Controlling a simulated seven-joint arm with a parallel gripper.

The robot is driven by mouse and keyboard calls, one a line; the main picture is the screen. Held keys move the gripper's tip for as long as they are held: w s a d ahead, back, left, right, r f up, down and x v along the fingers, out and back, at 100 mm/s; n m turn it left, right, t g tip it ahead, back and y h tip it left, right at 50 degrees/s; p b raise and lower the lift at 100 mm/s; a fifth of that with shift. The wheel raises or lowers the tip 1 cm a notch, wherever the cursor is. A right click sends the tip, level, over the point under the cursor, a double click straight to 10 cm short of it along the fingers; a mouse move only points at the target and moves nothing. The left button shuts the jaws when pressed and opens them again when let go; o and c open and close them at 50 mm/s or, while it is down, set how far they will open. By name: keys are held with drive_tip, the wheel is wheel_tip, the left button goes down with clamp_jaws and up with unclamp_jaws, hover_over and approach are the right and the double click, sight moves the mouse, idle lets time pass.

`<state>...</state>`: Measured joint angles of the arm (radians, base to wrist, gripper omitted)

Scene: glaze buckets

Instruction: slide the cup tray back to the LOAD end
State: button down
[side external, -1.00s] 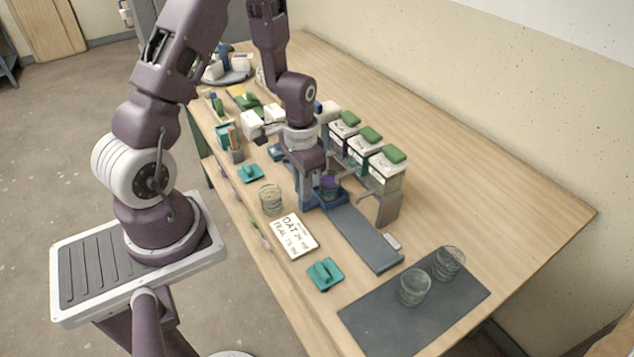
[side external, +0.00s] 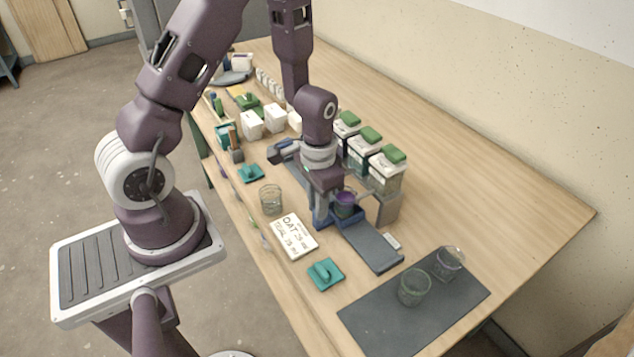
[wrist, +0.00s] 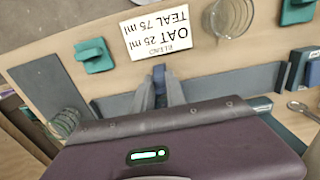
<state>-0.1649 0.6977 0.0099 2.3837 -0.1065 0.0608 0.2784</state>
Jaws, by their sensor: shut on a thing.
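The blue cup tray (side external: 321,214) sits on the grey slide track (side external: 372,248), carrying a cup with purple contents (side external: 346,203). My gripper (wrist: 160,96) is shut on the tray's upright blue handle (wrist: 160,74), which shows between the fingertips in the wrist view. In the side view my wrist comes down beside the cup, and the fingertips are mostly hidden. A small pale label (side external: 392,241) lies beside the track's near end; its text is too small to read. The rest of the tray is hidden behind my gripper in the wrist view.
Lidded buckets (side external: 388,172) stand on a grey stand behind the track. A recipe card (side external: 294,235), an empty glass (side external: 270,199) and a teal block (side external: 326,273) lie in front. A dark mat (side external: 375,322) with two glasses (side external: 414,287) is beyond the near end.

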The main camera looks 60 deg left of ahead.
drive_tip(key=shift+d, duration=0.1)
drive_tip(key=shift+w+d, duration=0.1)
drive_tip(key=shift+d, duration=5.4)
drive_tip(key=shift+d, duration=0.3)
drive_tip(key=c, duration=1.5)
unclamp_jaws()
drive_tip(key=shift+o, duration=0.2)
